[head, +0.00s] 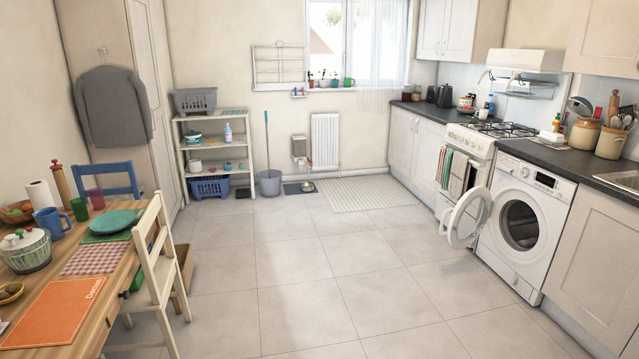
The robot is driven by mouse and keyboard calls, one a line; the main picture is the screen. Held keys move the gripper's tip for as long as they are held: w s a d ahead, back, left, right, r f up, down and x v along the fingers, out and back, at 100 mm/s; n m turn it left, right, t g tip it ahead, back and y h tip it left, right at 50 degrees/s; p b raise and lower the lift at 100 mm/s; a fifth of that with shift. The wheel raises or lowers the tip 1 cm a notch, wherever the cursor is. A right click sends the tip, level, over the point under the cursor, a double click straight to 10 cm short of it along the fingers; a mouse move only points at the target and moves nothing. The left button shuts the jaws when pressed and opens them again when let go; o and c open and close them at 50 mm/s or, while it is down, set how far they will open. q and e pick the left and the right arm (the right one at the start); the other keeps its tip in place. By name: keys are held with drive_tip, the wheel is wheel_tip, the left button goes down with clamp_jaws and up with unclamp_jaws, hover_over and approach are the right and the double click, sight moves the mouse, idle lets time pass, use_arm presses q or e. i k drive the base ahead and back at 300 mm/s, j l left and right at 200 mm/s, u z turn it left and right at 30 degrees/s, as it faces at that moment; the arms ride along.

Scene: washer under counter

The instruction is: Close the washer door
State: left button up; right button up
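The white washer (547,241) stands under the dark counter on the right side of the head view. Its round door (469,217) is open and swung out to the left, standing out over the floor in front of the stove. The dark drum opening (519,225) is uncovered and faces the room. Neither of my grippers shows in the head view.
Clear tiled floor (320,285) lies in front of the washer. A white stove (465,150) with hanging towels adjoins it on the left. A cream chair (157,265) and a wooden table (85,316) stand on the left.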

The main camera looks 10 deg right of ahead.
sight(477, 193)
drive_tip(key=i+u, duration=0.1)
drive_tip(key=i, duration=2.25)
drive_tip(key=i+z, duration=0.35)
drive_tip(key=i+j+z, duration=0.55)
drive_tip(key=i+z, duration=0.2)
drive_tip(key=i+j+z, duration=0.55)
drive_tip(key=j+z, duration=0.15)
drive_tip(key=i+j+z, duration=0.15)
drive_tip(key=j+z, duration=0.2)
drive_tip(key=j, duration=0.25)
drive_tip(key=i+j+z, duration=0.15)
drive_tip(key=j+z, duration=0.25)
drive_tip(key=j, duration=0.15)
drive_tip(key=j+z, duration=0.35)
drive_tip(key=j, duration=0.2)
drive_tip(key=j+z, duration=0.15)
drive_tip(key=z, duration=0.25)
drive_tip(key=i+j+z, duration=0.45)
drive_tip(key=j, duration=0.25)
drive_tip(key=i+j+z, duration=0.25)
drive_tip(key=j, duration=0.15)
